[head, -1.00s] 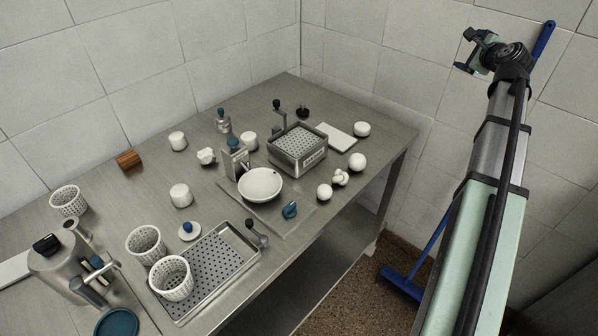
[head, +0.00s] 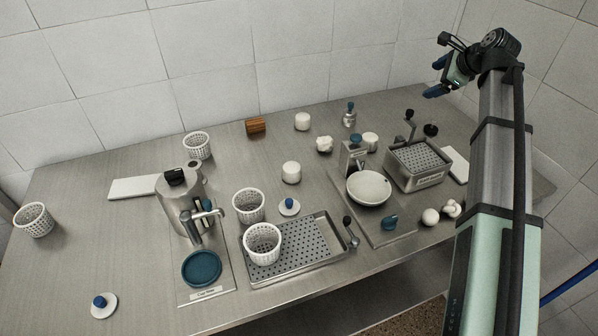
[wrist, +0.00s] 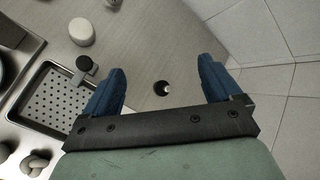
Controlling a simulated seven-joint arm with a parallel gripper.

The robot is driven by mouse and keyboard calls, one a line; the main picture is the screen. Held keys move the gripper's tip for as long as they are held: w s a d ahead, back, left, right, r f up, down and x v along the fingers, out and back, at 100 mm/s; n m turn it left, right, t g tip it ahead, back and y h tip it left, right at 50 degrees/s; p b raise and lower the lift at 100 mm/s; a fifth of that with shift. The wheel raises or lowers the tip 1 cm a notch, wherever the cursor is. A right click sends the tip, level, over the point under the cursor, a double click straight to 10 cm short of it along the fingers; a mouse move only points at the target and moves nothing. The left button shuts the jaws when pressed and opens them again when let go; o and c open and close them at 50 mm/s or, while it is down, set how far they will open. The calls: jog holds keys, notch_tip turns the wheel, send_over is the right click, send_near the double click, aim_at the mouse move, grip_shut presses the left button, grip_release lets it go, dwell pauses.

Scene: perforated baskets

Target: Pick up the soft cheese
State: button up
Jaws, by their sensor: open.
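Several small white pieces that look like cheese stand on the steel table (head: 90,235). They include plain rounded cylinders (head: 302,121) (head: 291,172), a lumpy piece (head: 324,144), a smooth ball (head: 430,216) and a knotted piece (head: 451,208). I cannot tell which one is the soft cheese. My gripper (head: 437,77) is open and empty, high above the table's back right. In the wrist view its blue fingers (wrist: 162,70) are spread, with a white cylinder (wrist: 81,31) to their upper left and the knotted piece (wrist: 35,163) at lower left.
Perforated white baskets (head: 249,206) (head: 263,245) (head: 197,146) (head: 34,220) stand around the table. A perforated drain tray (head: 320,226), a steel dispenser (head: 172,200), a white bowl (head: 369,187) and a perforated metal box (head: 417,181) take up room. Walls close off the back and right.

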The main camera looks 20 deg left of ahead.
jog(key=s+a+f+n+g+h, duration=0.1)
jog(key=s+a+f+g, duration=0.15)
jog(key=s+a, duration=0.5)
jog(key=s+a+f+n+g+h, duration=0.1)
jog(key=s+a+f+g, duration=0.3)
jog(key=a, duration=0.7)
jog(key=h, duration=0.4)
send_over(292, 167)
jog(key=f, duration=0.2)
jog(key=shift+t, duration=0.25)
notch_tip(292, 167, down, 7)
jog(key=shift+s+r, duration=0.1)
jog(key=shift+r, duration=0.05)
jog(key=shift+f, duration=3.4)
jog(key=shift+c, duration=0.4)
jog(key=c, duration=1.1)
